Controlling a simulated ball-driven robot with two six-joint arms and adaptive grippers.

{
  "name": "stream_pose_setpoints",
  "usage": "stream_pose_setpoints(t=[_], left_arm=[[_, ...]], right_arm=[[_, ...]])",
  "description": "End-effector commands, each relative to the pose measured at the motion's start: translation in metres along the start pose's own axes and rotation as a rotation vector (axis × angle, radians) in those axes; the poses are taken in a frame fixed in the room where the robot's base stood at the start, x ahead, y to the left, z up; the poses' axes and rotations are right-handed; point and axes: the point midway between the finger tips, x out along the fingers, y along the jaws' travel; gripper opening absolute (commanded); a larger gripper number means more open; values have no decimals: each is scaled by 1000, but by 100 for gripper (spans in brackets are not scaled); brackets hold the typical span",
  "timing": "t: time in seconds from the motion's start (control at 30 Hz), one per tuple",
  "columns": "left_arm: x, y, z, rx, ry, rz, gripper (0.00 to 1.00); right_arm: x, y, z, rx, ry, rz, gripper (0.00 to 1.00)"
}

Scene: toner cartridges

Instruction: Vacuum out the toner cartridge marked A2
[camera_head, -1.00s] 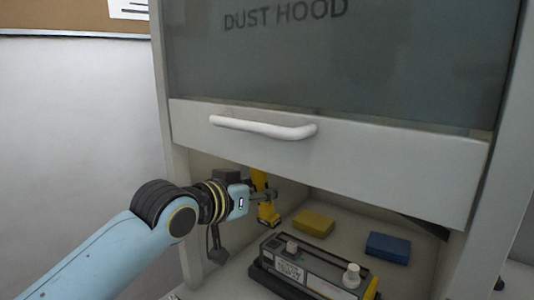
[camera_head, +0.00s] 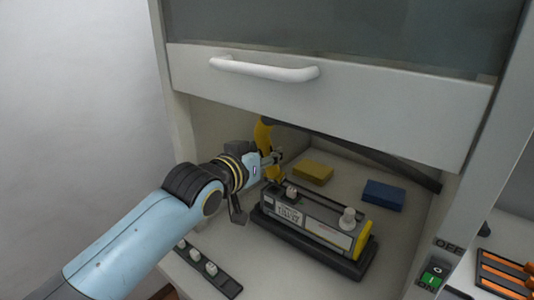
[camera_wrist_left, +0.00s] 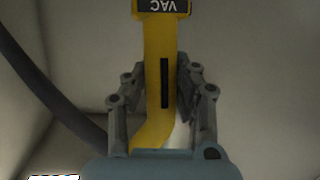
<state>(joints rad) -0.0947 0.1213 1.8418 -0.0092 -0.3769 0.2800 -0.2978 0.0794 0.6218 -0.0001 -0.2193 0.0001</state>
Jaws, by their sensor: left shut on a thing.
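The toner cartridge (camera_head: 305,217) is a grey box with a yellow end, lying in a dark cradle (camera_head: 290,239) inside the dust hood. Its label is too small to read for certain. White round caps (camera_head: 348,217) stand on its top. My left gripper (camera_head: 276,160) is shut on a yellow vacuum nozzle (camera_head: 264,137), just behind the cartridge's left end. In the left wrist view the nozzle (camera_wrist_left: 160,65) reads VAC on its dark band, and the fingers (camera_wrist_left: 155,100) are on both sides of it. My right gripper is not in view.
A yellow block (camera_head: 313,172) and a blue block (camera_head: 383,195) lie behind the cartridge. A dark hose (camera_head: 350,150) runs along the back. The raised sash with its white handle (camera_head: 264,69) hangs above. A strip with white caps (camera_head: 210,268) lies front left. A green switch (camera_head: 433,274) is at right.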

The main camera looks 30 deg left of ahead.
Motion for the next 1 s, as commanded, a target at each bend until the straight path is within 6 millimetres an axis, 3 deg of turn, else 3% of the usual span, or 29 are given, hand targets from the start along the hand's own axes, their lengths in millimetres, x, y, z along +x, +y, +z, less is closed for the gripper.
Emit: stream_pose_setpoints(t=[0.1, 1.0], left_arm=[[1, -1, 6, 0, 1, 0, 0], [1, -6, 16, 0, 1, 0, 0]], right_arm=[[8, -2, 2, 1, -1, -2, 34], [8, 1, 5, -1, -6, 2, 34]])
